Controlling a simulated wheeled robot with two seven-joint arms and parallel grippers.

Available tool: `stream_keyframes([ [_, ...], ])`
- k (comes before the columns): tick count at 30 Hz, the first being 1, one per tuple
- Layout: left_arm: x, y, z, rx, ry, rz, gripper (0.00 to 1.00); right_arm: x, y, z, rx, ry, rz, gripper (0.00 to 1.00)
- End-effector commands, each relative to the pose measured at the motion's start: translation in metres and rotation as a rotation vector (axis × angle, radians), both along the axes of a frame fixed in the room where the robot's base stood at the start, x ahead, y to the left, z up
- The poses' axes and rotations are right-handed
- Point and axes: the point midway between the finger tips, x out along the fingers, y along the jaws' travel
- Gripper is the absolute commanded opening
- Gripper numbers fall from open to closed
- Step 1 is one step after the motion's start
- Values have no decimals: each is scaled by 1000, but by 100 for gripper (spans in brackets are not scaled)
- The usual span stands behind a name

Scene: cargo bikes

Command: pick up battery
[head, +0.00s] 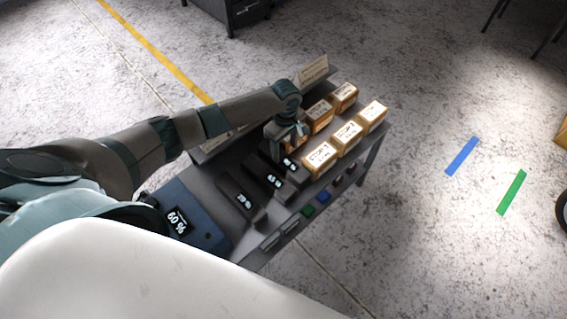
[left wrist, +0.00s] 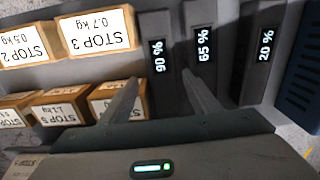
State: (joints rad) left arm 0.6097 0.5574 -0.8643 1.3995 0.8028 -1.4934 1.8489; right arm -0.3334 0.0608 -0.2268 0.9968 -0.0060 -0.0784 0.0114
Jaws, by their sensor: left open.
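Three dark batteries with lit displays stand in a row on a grey table. In the left wrist view they read 90 % (left wrist: 157,28), 65 % (left wrist: 203,15) and 20 % (left wrist: 262,75). In the head view, the 20 % battery (head: 236,190) is nearest the blue unit, the 65 % battery (head: 262,172) is in the middle, and the 90 % battery (head: 293,172) is partly hidden by my gripper. My left gripper (head: 281,148) is open over the 90 % battery end of the row. In the wrist view its fingers (left wrist: 161,76) appear on either side of the 90 % battery; contact cannot be told.
Several labelled parcel boxes (head: 348,139) stand close beside the 90 % battery. A blue unit showing 60 % (head: 200,222) sits at the row's other end. Small coloured items (head: 323,197) line the table's front edge. The floor to the right is open, with blue and green tape.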

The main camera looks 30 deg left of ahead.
Motion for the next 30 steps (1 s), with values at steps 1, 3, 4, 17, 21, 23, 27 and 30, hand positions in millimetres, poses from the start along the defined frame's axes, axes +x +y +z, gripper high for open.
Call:
stream_keyframes([
  [1, 0, 0, -8, 1, 3, 1, 56, -1, 0, 0, -1, 3, 0, 0],
  [3, 0, 0, -15, 0, 1, 1, 56, -2, -1, -1, 0, 4, -1, 0],
  [4, 0, 0, -18, 0, 1, 1, 56, -2, -1, -1, -1, 5, -1, 0],
  [17, 0, 0, -24, 0, 0, 0, 56, -4, -1, -2, -2, 8, -1, 0],
  [21, 0, 1, -29, 1, 2, 1, 56, -4, -1, -1, -2, 9, -1, 0],
  [23, -1, 2, -34, 0, 1, 1, 56, -5, -2, -1, -3, 12, -1, 0],
  [27, -1, 5, -51, 3, 2, 1, 56, -13, -4, -4, -8, 31, -1, 0],
  [30, -1, 4, -64, 0, 1, 1, 56, -20, -6, -9, -13, 46, 0, 0],
])
